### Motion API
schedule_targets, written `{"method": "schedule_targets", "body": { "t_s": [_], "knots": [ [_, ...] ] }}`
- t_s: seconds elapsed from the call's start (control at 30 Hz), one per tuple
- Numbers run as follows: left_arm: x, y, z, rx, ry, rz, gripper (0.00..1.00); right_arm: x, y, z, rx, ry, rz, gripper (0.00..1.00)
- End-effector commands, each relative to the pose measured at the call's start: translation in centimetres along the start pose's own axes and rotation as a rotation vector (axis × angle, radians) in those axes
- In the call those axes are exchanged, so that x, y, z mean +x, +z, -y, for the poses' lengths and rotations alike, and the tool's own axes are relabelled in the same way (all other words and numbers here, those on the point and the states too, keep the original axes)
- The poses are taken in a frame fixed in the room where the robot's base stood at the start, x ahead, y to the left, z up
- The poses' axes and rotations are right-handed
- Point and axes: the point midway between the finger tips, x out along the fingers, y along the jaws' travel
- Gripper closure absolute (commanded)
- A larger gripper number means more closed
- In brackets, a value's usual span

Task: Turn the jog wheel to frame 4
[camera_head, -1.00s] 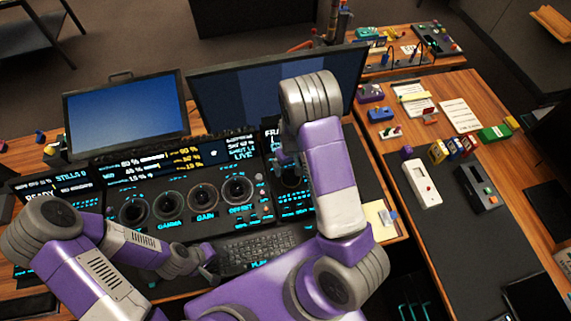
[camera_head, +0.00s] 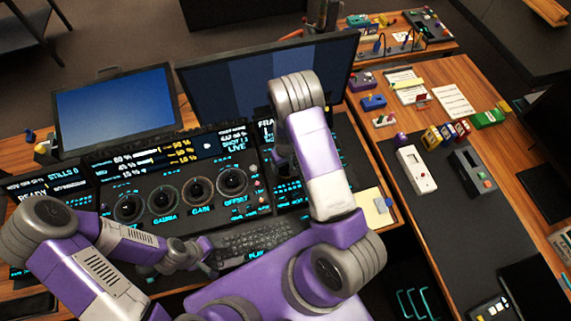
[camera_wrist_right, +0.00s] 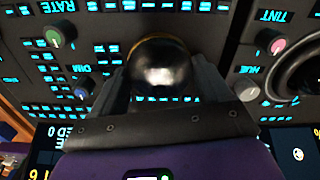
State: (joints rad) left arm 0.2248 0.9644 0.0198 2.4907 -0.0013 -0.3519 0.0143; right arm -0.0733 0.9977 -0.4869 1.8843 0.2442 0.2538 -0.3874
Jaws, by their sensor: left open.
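The jog wheel (camera_wrist_right: 158,65) shows in the right wrist view as a dark, glossy rounded knob with a yellowish ring at its far edge. My right gripper (camera_wrist_right: 160,85) has one finger on each side of it, close against its sides, and looks shut on it. In the head view my right forearm hides most of the wheel and the fingers. A screen reading "FRA" (camera_head: 266,130) is partly hidden behind that arm, and its frame number cannot be read. My left gripper (camera_head: 211,268) is open and empty at the left end of the keyboard (camera_head: 245,240).
The black panel holds several round trackballs, such as the one over OFFSET (camera_head: 233,182). Small knobs (camera_wrist_right: 278,46) stand near the right fingers. Two monitors (camera_head: 115,105) stand behind the panel. A side desk at right holds small devices (camera_head: 416,168).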

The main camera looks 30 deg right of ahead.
Motion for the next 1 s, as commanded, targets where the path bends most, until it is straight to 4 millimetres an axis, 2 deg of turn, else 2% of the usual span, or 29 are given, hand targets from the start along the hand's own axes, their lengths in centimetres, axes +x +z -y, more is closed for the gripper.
{"method": "schedule_targets", "body": {
  "t_s": [0.03,0.13,0.37,0.57,1.0],
  "knots": [
    [0.0,0.0,0.0,0.0,0.0,0.0,0.57,-0.01,0.01,0.0,0.0,0.0,0.0,0.4],
    [0.0,0.0,0.0,0.0,0.0,0.0,0.57,-0.02,0.0,-0.01,0.0,0.0,0.0,0.53],
    [0.06,0.0,0.02,0.0,0.0,0.0,0.57,-0.01,0.0,-0.01,0.022,0.0,0.0,0.53],
    [0.28,-0.01,0.1,0.0,0.0,0.0,0.57,0.01,0.0,-0.04,0.107,0.0,0.0,0.53],
    [0.81,-0.03,0.3,0.0,0.0,0.0,0.57,-0.02,0.01,-0.09,0.49,0.0,0.0,0.53]
  ]
}}
